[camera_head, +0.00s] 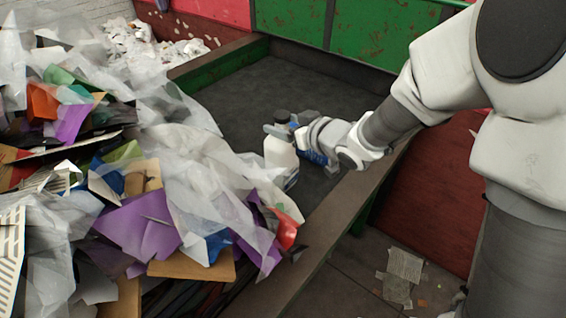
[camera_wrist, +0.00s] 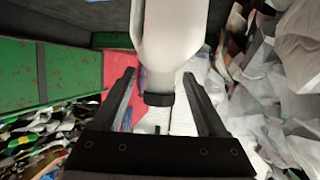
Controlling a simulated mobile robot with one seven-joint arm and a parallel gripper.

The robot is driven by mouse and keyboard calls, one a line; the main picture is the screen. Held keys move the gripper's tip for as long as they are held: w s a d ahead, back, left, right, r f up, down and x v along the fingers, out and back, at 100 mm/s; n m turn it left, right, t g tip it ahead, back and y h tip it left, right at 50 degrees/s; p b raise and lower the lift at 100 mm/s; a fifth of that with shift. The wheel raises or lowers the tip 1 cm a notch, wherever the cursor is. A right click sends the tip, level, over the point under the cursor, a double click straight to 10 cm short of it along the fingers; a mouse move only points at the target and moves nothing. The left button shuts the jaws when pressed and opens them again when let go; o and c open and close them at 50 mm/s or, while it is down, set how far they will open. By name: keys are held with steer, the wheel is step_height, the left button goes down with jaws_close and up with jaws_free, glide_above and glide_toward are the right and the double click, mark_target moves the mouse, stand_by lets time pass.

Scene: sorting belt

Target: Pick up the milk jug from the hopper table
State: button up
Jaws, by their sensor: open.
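The milk jug (camera_head: 279,155) is a white bottle with a dark cap, standing upright on the dark hopper table (camera_head: 245,100) near its front edge. My gripper (camera_head: 289,128) is at the jug's upper part, reaching in from the right. In the wrist view the jug (camera_wrist: 170,35) appears upside down, its black cap and neck between the two open fingers of my gripper (camera_wrist: 159,75). Gaps show on both sides of the neck, and I cannot tell whether either finger touches it. The jug's lower left is next to the waste pile.
A large pile of plastic film, paper and cardboard (camera_head: 150,215) fills the left and borders the jug. Green rusty panels (camera_head: 367,35) back the table. The table's middle and back are clear.

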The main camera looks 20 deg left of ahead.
steer(key=x, duration=0.4)
steer(key=shift+w+a, duration=0.1)
steer(key=shift+a, duration=0.05)
steer(key=shift+c, duration=0.3)
jaws_close()
